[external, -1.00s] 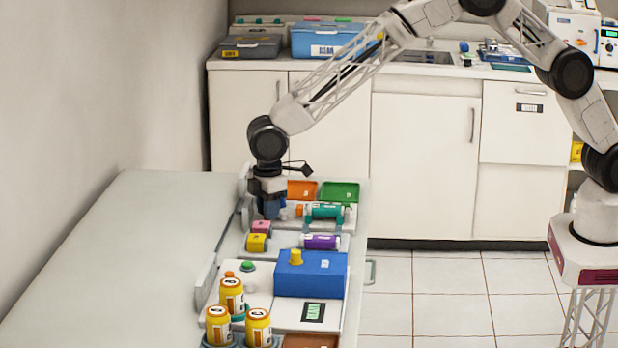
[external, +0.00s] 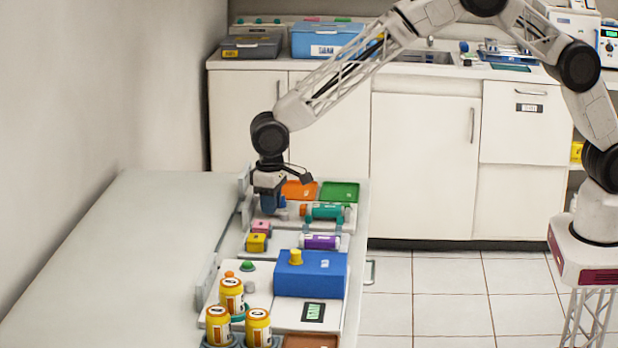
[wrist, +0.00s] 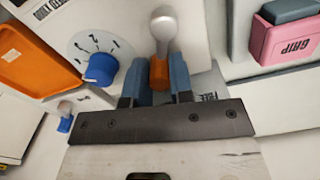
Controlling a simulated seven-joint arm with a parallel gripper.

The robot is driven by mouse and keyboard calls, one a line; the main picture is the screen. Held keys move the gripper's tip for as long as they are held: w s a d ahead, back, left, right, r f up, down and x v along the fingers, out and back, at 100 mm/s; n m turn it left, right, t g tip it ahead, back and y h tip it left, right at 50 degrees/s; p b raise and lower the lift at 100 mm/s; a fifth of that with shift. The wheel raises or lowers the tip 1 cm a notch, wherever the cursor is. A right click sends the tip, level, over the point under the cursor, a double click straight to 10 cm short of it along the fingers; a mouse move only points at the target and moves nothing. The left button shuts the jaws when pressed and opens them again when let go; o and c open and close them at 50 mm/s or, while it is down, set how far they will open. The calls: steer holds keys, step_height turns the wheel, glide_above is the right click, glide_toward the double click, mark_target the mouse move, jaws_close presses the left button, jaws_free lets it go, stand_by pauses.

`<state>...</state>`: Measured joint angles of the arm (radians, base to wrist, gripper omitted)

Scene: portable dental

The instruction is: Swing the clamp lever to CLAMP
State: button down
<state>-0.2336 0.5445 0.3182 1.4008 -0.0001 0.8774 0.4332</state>
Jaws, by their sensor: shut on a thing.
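The clamp lever (wrist: 163,40) shows in the wrist view as a silver shaft with a rounded end and an orange-brown part (wrist: 158,73) between my fingers. My gripper (wrist: 157,80) is shut on the lever, one blue-grey finger on each side. A partly covered label that seems to start with "FR" (wrist: 209,97) lies right of the fingers. No CLAMP marking can be read. In the external view my gripper (external: 271,204) points down at the far end of the bench panel, and hides the lever there.
A blue dial knob (wrist: 100,68) and an orange tray (wrist: 38,62) are left of the lever in the wrist view. A pink GRIP block (wrist: 285,38) is at right. A teal cylinder (external: 325,211) and green tray (external: 340,191) stand right of my gripper in the external view.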

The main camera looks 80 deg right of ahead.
steer(key=shift+s+d+m, duration=0.1)
steer(key=shift+d+m, duration=0.1)
steer(key=shift+m, duration=0.4)
steer(key=c, duration=1)
jaws_free()
steer(key=shift+r, duration=0.1)
steer(key=shift+r, duration=3.8)
